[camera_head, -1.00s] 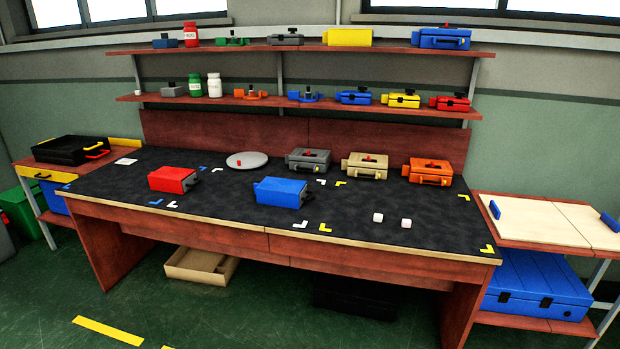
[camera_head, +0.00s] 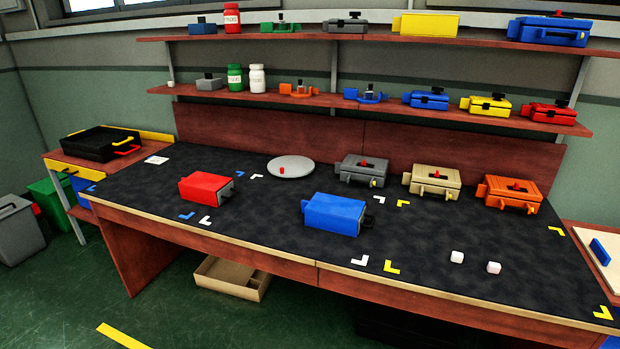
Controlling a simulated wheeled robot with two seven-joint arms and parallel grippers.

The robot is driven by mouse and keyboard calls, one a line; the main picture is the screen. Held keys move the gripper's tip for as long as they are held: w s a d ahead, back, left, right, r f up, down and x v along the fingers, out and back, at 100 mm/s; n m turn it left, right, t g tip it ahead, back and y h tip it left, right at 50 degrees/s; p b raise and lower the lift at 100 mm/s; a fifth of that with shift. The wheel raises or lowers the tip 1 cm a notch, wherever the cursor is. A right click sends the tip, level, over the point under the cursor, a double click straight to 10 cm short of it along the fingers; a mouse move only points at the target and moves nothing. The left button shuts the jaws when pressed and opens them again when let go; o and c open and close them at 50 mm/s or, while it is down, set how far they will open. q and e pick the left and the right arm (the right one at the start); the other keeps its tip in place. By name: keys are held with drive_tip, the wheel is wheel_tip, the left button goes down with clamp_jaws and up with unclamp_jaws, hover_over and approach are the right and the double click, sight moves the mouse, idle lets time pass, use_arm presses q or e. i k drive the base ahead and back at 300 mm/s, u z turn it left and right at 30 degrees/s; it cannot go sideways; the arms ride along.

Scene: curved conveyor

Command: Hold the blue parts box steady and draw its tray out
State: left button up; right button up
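The blue parts box (camera_head: 333,214) sits near the middle of the black worktop (camera_head: 265,232), towards its front edge. A dark handle (camera_head: 367,220) shows at its right end, and its tray looks closed in the box. Neither of my grippers is in view, and nothing touches the box.
A red parts box (camera_head: 205,187) stands to the left, and a round grey plate (camera_head: 298,168) lies behind. Grey (camera_head: 362,170), beige (camera_head: 432,180) and orange (camera_head: 511,194) cases line the back right. The worktop around the blue box is clear.

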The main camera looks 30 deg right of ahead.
sight(362, 218)
drive_tip(key=z, duration=0.05)
drive_tip(key=i, duration=1)
drive_tip(key=z, duration=0.5)
